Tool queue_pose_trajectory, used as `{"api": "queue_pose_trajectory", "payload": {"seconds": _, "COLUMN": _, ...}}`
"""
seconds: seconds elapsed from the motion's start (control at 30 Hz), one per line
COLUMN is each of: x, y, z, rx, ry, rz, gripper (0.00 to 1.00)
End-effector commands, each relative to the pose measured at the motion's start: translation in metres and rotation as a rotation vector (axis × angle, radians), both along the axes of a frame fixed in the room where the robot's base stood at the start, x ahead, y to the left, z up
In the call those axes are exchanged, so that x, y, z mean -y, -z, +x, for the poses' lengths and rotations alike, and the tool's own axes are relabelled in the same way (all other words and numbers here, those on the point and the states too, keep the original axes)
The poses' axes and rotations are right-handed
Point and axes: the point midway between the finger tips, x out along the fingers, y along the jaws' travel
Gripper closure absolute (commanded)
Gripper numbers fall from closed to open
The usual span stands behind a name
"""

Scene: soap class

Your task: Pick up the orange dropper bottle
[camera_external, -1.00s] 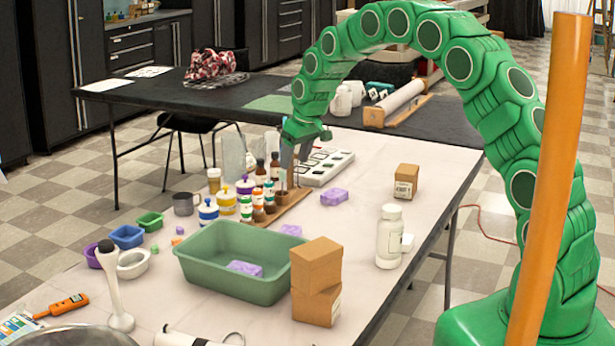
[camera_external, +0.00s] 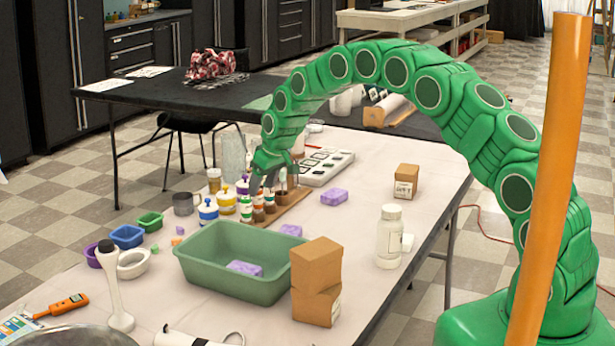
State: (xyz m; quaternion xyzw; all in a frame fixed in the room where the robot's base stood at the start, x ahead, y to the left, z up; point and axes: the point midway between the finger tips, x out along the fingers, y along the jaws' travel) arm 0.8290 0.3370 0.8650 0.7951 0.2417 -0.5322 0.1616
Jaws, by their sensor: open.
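My gripper (camera_external: 268,184) is open, with its fingers pointing down at the wooden rack (camera_external: 291,208) of small bottles on the white-topped table. A small dropper bottle with an orange label (camera_external: 258,201) seems to stand at the rack's front left, just below the left finger. A similar small bottle (camera_external: 269,203) stands beside it on the right. The gripper hides the tops of the bottles behind, so I cannot tell whether a finger touches any bottle. Nothing is seen held.
Yellow-capped (camera_external: 227,203) and blue-capped (camera_external: 208,211) jars stand close on the left. A green tub (camera_external: 205,275) lies in front. A white tray (camera_external: 335,165) is behind right. Cardboard boxes (camera_external: 318,265) and a white bottle (camera_external: 389,236) stand to the right.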

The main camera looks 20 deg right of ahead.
Motion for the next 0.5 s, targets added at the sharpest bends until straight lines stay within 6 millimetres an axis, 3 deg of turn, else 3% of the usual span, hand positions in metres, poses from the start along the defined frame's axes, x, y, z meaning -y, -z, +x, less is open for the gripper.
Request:
{"api": "queue_pose_trajectory", "payload": {"seconds": 0.17, "x": -0.003, "y": 0.007, "z": 0.002, "rx": 0.0, "ry": 0.0, "rz": 0.0, "gripper": 0.4}}
{"api": "queue_pose_trajectory", "payload": {"seconds": 0.5, "x": -0.014, "y": 0.039, "z": 0.01, "rx": -0.002, "ry": -0.001, "rz": -0.001, "gripper": 0.4}}
